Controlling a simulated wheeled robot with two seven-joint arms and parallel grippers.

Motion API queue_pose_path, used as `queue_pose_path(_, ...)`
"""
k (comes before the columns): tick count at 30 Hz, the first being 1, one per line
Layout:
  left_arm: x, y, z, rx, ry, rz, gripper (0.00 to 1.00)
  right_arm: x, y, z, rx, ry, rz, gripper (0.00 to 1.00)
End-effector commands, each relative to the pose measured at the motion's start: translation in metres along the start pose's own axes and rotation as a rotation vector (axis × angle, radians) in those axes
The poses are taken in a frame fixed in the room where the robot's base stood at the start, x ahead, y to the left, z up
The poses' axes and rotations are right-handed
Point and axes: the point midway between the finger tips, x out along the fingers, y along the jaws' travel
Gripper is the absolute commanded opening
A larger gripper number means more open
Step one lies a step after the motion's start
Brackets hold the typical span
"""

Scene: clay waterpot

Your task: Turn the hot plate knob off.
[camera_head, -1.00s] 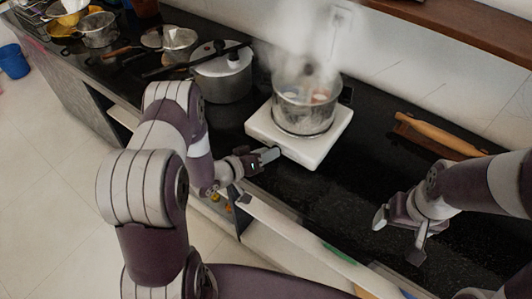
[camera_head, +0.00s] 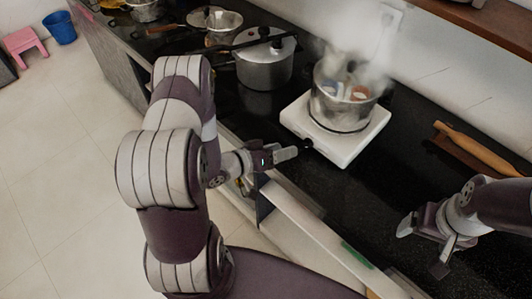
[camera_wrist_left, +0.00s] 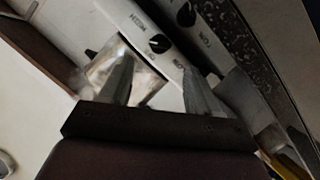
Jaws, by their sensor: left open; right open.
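The white hot plate (camera_head: 335,135) stands on the black counter with a steaming steel pot (camera_head: 343,100) on it. A small black knob (camera_head: 306,144) shows at its front edge. In the left wrist view, a black knob (camera_wrist_left: 159,44) sits on a white panel with markings around it; a second knob shape (camera_wrist_left: 186,14) may be a reflection. My left gripper (camera_head: 290,153) is open and close in front of the knob. In its wrist view the knob lies ahead, between the lines of the two fingers (camera_wrist_left: 158,80), apparently untouched. My right gripper (camera_head: 422,246) is open and empty over the counter.
A lidded pressure cooker (camera_head: 265,65) stands left of the hot plate, with more cookware beyond. A rolling pin (camera_head: 478,149) lies on a board at the right. The black counter (camera_head: 365,200) in front of the hot plate is clear. A wooden shelf (camera_head: 480,35) hangs above.

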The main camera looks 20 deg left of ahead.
Motion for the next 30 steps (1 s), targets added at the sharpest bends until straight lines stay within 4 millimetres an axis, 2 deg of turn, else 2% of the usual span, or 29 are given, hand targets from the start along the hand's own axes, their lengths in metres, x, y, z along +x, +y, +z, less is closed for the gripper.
queue_pose_path(3,-0.031,-0.001,-0.001,-0.003,0.005,-0.006,0.62,0.0,0.0,0.0,0.0,0.0,0.0,0.86)
queue_pose_path(7,-0.054,-0.001,-0.001,-0.002,0.004,-0.004,0.62,-0.001,0.0,0.0,0.0,0.0,0.0,0.86)
queue_pose_path(11,-0.063,0.0,0.0,0.0,0.001,0.0,0.62,-0.001,0.0,0.0,0.0,0.0,0.0,0.86)
queue_pose_path(17,-0.064,0.0,0.0,0.0,0.0,0.001,0.62,-0.001,0.0,0.0,0.0,0.0,0.0,0.86)
queue_pose_path(18,-0.064,0.0,0.0,0.0,0.0,0.001,0.58,-0.001,0.0,0.0,0.0,0.0,0.0,0.86)
queue_pose_path(20,-0.064,0.006,-0.004,0.001,-0.006,0.008,0.39,-0.008,0.0,-0.001,0.0,0.0,0.0,0.86)
queue_pose_path(21,-0.062,0.011,-0.021,0.034,-0.005,0.021,0.26,-0.018,0.0,-0.002,0.0,-0.001,0.0,0.86)
queue_pose_path(23,-0.056,0.017,-0.053,0.122,-0.035,0.068,0.06,-0.032,0.0,-0.004,0.0,0.0,0.0,0.86)
queue_pose_path(24,-0.051,0.02,-0.072,0.158,-0.088,0.1,0.0,-0.04,0.0,-0.005,0.0,0.001,0.0,0.86)
queue_pose_path(27,-0.043,0.013,-0.103,0.165,-0.265,0.104,0.0,-0.049,0.0,-0.006,0.0,0.001,0.0,0.86)
queue_pose_path(30,-0.046,-0.006,-0.099,0.078,-0.376,0.03,0.0,-0.042,0.0,-0.005,0.0,0.0,0.0,0.86)
